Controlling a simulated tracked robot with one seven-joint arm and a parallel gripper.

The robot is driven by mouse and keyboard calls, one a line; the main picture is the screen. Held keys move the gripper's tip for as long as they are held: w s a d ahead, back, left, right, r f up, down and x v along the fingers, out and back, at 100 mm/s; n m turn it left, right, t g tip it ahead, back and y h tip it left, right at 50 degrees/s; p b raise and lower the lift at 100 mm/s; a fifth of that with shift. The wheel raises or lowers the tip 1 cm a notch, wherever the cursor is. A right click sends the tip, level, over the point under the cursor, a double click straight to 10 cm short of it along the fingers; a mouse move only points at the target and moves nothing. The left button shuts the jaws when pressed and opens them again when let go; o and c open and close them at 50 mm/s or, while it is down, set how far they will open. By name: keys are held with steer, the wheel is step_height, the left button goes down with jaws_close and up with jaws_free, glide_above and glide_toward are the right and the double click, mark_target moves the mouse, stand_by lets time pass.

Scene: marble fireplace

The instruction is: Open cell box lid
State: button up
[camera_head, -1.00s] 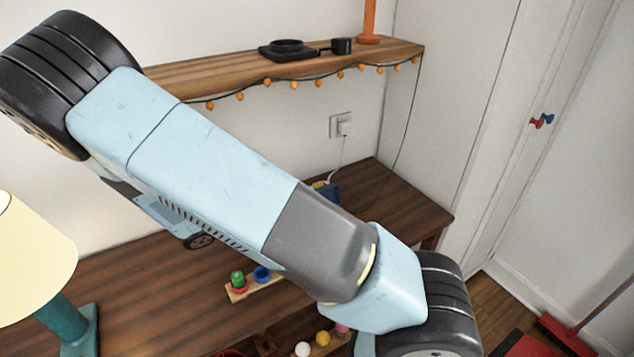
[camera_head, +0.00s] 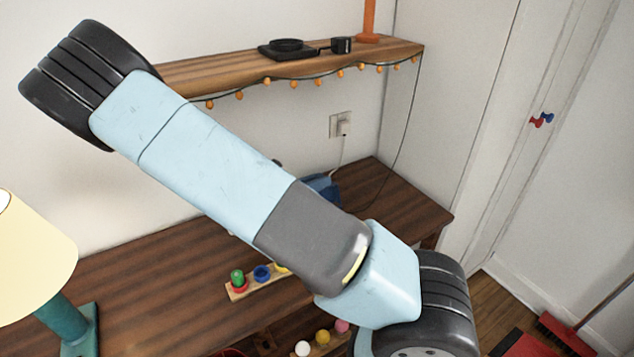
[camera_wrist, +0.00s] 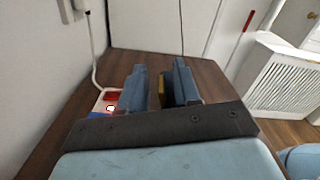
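My gripper (camera_wrist: 158,88) is in the wrist view, with its two blue fingers apart above the brown wooden table. A small yellow patch shows between the fingers, beside the right one; I cannot tell what it belongs to. A small red, white and blue object (camera_wrist: 107,104) lies left of the left finger, where the white cable ends; I cannot tell whether it is the cell box. No lid can be made out. In the head view my arm hides much of the table, and a blue shape (camera_head: 322,188) shows just behind it, its identity unclear.
A shelf (camera_head: 220,80) with a string of orange bulbs runs above the table (camera_head: 400,200). A lamp (camera_head: 35,260) stands at the left. A wooden peg toy (camera_head: 238,287) lies near the front edge. A wall outlet (camera_head: 341,124) has the cable plugged in.

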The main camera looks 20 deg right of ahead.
jaws_close()
stand_by(1.4)
